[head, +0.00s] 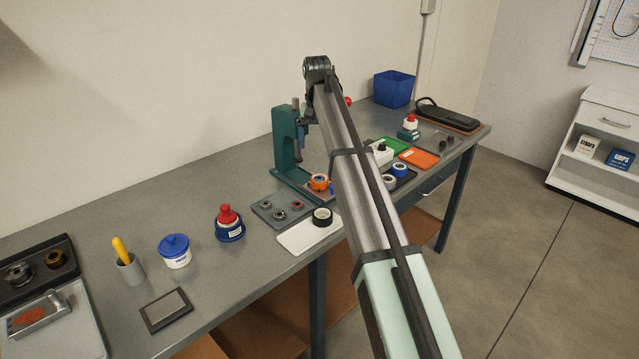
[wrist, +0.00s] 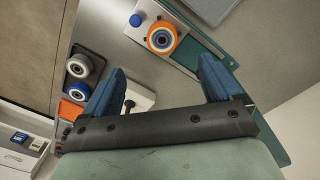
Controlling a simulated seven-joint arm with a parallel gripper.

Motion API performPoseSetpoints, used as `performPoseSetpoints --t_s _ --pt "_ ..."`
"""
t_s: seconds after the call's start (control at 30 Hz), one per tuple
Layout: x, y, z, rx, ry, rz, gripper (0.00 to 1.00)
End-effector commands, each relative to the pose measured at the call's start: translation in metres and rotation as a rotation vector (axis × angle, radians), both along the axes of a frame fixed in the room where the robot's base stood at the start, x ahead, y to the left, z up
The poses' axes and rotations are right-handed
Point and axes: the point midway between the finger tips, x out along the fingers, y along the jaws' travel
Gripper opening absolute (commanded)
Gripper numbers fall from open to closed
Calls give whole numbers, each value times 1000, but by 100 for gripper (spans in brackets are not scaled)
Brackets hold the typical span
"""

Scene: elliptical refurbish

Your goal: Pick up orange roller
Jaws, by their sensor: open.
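The orange roller (head: 319,183) sits at the base of the green press (head: 288,150), just left of my arm in the head view.
A small blue knob (wrist: 136,20) is beside the orange roller. The press column stands close behind it. A white tray (head: 309,235) with a black-rimmed ring is in front.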

Motion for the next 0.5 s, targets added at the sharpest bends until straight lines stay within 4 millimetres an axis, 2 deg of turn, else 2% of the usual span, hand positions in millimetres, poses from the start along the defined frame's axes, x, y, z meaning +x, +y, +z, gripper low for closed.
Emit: performPoseSetpoints --t_s 0.1,0.23,0.5 --pt "4 -5 7 24 -2 -1 92" --pt "4 -5 0 28 -1 0 92" --pt "3 -5 -40 27 -1 -1 92"
